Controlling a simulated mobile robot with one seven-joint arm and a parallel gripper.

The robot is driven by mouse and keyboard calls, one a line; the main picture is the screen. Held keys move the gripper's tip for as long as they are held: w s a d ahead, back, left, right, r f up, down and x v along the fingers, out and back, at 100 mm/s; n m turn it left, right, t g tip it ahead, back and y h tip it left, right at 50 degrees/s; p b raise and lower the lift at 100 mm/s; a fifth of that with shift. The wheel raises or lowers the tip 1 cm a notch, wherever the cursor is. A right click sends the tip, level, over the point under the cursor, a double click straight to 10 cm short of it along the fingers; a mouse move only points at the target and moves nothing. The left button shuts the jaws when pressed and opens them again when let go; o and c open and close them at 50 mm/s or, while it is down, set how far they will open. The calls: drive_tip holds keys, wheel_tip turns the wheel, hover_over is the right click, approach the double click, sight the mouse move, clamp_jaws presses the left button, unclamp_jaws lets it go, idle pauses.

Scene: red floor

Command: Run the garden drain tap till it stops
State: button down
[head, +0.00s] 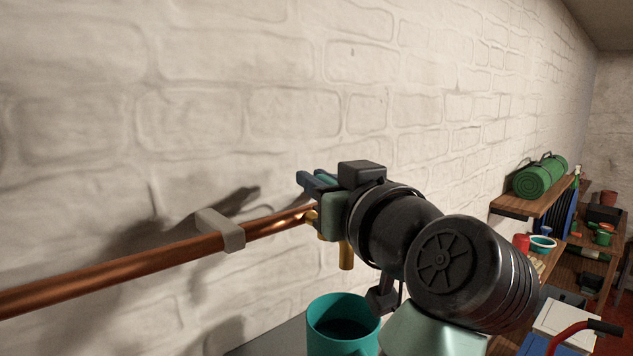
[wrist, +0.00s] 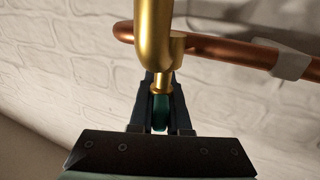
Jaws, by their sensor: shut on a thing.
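The brass tap (head: 346,255) sits at the end of a copper pipe (head: 150,259) on the brick wall, its spout pointing down. My gripper (head: 318,190) is at the tap, and my arm hides most of the tap body in the head view. In the wrist view the brass tap (wrist: 154,40) fills the top middle. There my gripper (wrist: 159,100) is shut on a teal tap handle (wrist: 160,112) at the end of the brass stem. The handle's full shape is hidden between the fingers. I cannot tell whether water runs.
A teal container (head: 325,325) stands below the spout. A grey clip (head: 222,230) holds the pipe to the wall. Shelves (head: 540,195) at the right carry a green roll (head: 540,176) and pots.

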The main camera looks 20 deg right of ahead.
drive_tip(key=m+g+h, duration=0.1)
drive_tip(key=m+h, duration=0.1)
drive_tip(key=h, duration=0.1)
drive_tip(key=d+m+g+h, duration=0.1)
drive_tip(key=m+h, duration=0.2)
drive_tip(key=h, duration=0.1)
drive_tip(key=m+g+h+b, duration=0.1)
drive_tip(key=m+h, duration=0.1)
drive_tip(key=h, duration=0.2)
drive_tip(key=shift+s+d, duration=0.25)
drive_tip(key=shift+d, duration=0.05)
drive_tip(key=shift+s+d+m+g+h+b, duration=0.2)
drive_tip(key=shift+s+m+g+h+b, duration=0.1)
drive_tip(key=shift+m+g+h, duration=1.05)
drive_tip(key=shift+s+d+m+g+h+b, duration=0.3)
drive_tip(key=shift+m+g+h, duration=0.7)
drive_tip(key=shift+g, duration=0.6)
drive_tip(key=shift+s+d+m+g+h+b, duration=0.15)
drive_tip(key=shift+m+g+h+b, duration=0.2)
drive_tip(key=shift+m+g+h, duration=0.85)
drive_tip(key=shift+m+g+y, duration=0.25)
drive_tip(key=shift+g, duration=0.2)
drive_tip(key=c, duration=0.9)
unclamp_jaws()
